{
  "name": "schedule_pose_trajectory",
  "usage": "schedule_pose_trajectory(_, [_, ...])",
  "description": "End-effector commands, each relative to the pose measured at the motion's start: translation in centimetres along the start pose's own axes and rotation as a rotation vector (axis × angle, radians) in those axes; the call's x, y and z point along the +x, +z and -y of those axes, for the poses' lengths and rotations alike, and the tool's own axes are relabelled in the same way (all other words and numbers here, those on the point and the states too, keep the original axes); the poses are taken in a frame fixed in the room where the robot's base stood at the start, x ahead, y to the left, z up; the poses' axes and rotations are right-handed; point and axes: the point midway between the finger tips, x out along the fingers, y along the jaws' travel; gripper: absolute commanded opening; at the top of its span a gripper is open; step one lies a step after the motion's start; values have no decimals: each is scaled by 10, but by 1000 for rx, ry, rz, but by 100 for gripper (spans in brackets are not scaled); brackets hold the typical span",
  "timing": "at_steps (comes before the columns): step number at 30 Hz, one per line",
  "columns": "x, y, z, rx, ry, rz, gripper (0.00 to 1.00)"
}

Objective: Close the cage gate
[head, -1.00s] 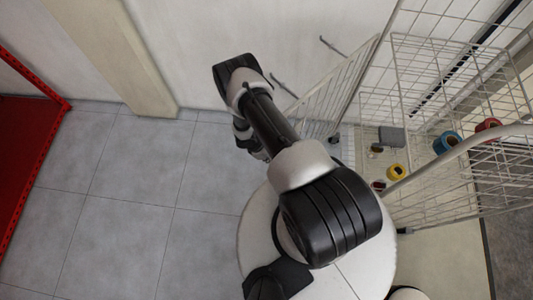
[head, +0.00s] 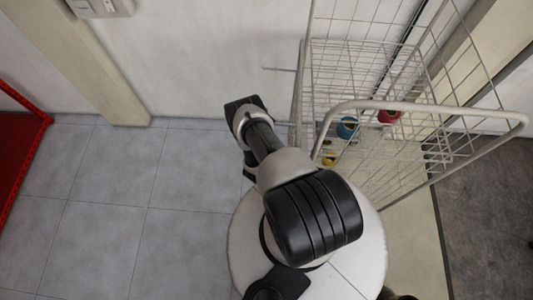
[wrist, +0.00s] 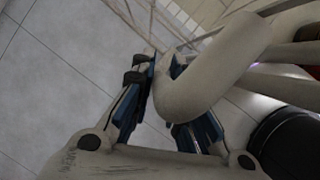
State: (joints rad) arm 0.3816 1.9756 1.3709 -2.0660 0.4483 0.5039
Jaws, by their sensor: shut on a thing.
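The cage gate (head: 297,90) is a narrow white wire panel at the left side of the wire cage (head: 345,50). In the head view it shows nearly edge-on, standing out toward the pale wall. My gripper (wrist: 160,68) has its blue-lined fingers closed at the bend of a pale tube (wrist: 205,78), which looks like part of the gate frame. The tube covers part of the right finger, so the exact contact is hidden. In the head view my own arm hides the gripper.
Inside the cage are a blue drum (head: 347,127), a red drum (head: 389,116) and a yellow drum (head: 329,158). A thick white rail (head: 430,109) stands in front of them. A red-edged object (head: 22,150) is far left. The grey tiled floor (head: 110,200) between is clear.

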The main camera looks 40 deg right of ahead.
Motion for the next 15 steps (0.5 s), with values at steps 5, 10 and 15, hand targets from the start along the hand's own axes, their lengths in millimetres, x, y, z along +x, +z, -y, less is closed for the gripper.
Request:
schedule_pose_trajectory(5, [4, 16, 9, -34, 19, 3, 0])
schedule_pose_trajectory(10, [8, 23, 13, -50, 28, 5, 0])
schedule_pose_trajectory(15, [10, 24, 16, -52, 26, 6, 0])
